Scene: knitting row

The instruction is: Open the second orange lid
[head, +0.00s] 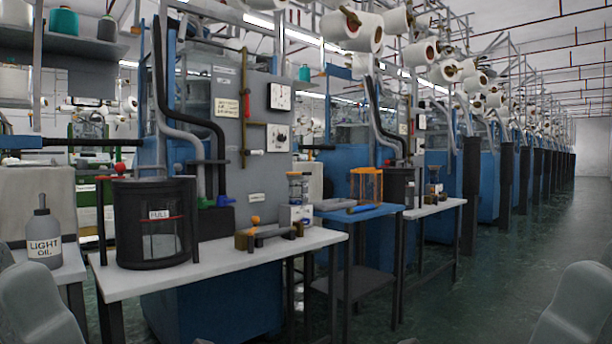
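No part is plainly an orange lid from here. An orange ball-shaped knob (255,220) stands on a low brown-and-grey fixture (268,233) on the near white bench. An orange open-frame, cage-like object (366,184) stands on the blue-topped table to its right; I cannot tell whether its top is a lid. A black cylindrical bin (155,243) marked FULL, with a red line, stands on the white bench's left part. Grey rounded parts of my arms show in both lower corners. Neither gripper is in view.
The near white bench (215,262) and blue-topped table (350,214) stand before blue knitting machines. A LIGHT OIL bottle (43,236) stands far left. Black and grey hoses hang behind the bin. The green aisle floor (520,250) at right is clear.

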